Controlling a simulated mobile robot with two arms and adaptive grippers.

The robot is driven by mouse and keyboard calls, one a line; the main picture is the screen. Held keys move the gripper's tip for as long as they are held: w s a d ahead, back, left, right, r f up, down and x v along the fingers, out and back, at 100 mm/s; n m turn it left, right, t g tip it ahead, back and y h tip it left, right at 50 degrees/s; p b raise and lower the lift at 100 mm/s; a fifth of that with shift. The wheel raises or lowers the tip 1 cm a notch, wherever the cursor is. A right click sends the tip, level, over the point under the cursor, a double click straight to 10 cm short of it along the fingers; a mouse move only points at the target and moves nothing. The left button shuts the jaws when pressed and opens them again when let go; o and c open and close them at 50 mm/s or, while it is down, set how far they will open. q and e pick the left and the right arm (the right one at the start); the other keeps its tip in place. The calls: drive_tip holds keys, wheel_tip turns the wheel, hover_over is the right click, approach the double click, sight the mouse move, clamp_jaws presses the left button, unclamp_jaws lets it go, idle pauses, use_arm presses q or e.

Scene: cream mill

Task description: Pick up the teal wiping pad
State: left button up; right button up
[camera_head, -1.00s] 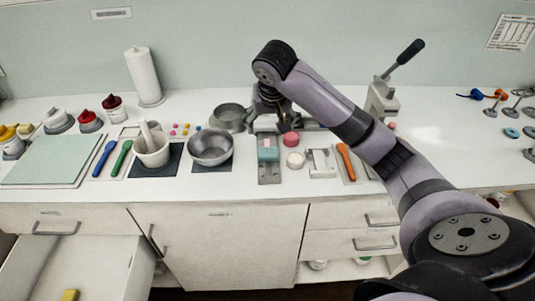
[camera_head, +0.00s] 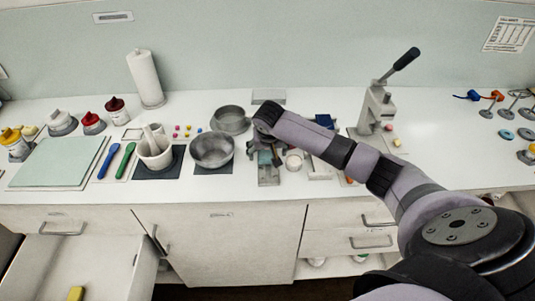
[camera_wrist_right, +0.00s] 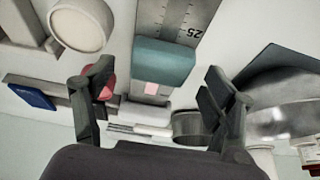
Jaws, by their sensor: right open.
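The teal wiping pad (camera_head: 265,157) lies on a narrow grey metal plate (camera_head: 268,178) near the middle of the counter. In the right wrist view the teal pad (camera_wrist_right: 163,62) is a block with a small pale pink patch on its near face, and the plate carries scale marks. My right gripper (camera_wrist_right: 155,84) is open, with one finger to each side of the pad and visible room between. In the head view my right gripper (camera_head: 262,146) is just behind and above the pad and partly hides it. My left gripper is not in view.
A steel bowl (camera_head: 212,151) stands close left of the pad, and a white round jar (camera_head: 294,160) close right. A red-pink round thing (camera_wrist_right: 108,86) is beside the left-hand finger in the wrist view. A lever press (camera_head: 378,108) stands farther right.

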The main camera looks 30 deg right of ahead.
sight(268, 155)
drive_tip(key=shift+w+d+f, duration=0.15)
drive_tip(key=shift+w+f, duration=0.05)
drive_tip(key=shift+f, duration=0.45)
drive_tip(key=shift+c, duration=0.4)
drive_tip(key=c, duration=0.9)
drive_tip(key=shift+r, duration=0.2)
wheel_tip(268, 155, up, 20)
drive_tip(key=b, duration=0.3)
drive_tip(key=shift+f+b, duration=0.1)
drive_tip(key=shift+b, duration=0.2)
